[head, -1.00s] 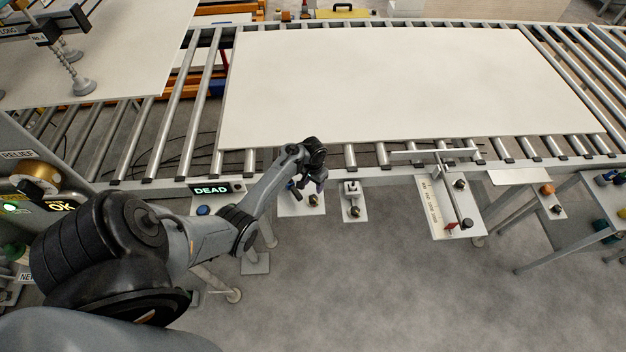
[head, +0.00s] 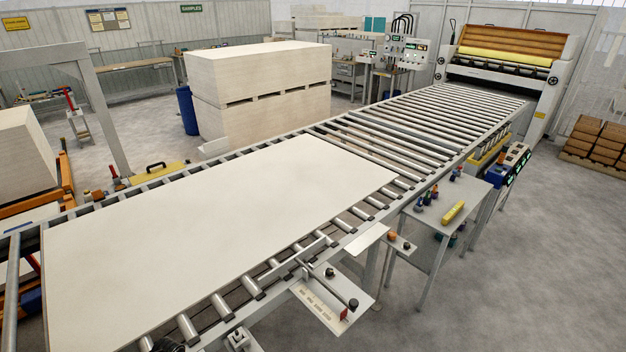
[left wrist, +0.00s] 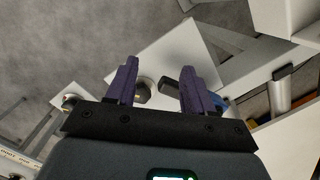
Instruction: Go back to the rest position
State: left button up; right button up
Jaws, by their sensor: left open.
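My left gripper (left wrist: 160,78) shows in the left wrist view with its two purple fingers apart and nothing between them. Past the fingers are a pale bracket plate (left wrist: 190,50) and a dark knob (left wrist: 143,90), which I cannot tell is touched or not. In the head view only a small dark piece, probably of my left arm, shows at the bottom edge. My right gripper is in neither view. A large white board (head: 220,230) lies flat on the roller conveyor (head: 420,130).
A stop fixture (head: 325,298) juts from the conveyor's near side. A side table (head: 425,218) holds a yellow object (head: 453,211) and several small items. A board stack (head: 260,85) stands behind the conveyor and a press machine (head: 505,65) at its far end.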

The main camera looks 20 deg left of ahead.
pick_arm(q)
jog(key=s+d+m+g+y+p, duration=0.1)
jog(key=s+d+p, duration=0.1)
jog(key=s+d, duration=0.35)
jog(key=s+d+r+m+t+y+p, duration=0.1)
jog(key=s+d+r+m+t+p, duration=0.15)
jog(key=s+d+r, duration=0.45)
jog(key=w+d+r+m+t+h, duration=0.1)
jog(key=w+d+r+t, duration=0.1)
jog(key=d+r, duration=0.6)
jog(key=w+d+r+m+t+h+p, duration=0.1)
jog(key=w+d+r, duration=0.1)
jog(key=d+r, duration=0.6)
notch_tip(320, 180, up, 6)
jog(key=shift+w+d+m+t, duration=0.15)
jog(key=shift+d+m+t, duration=0.05)
jog(key=shift+m+t, duration=0.15)
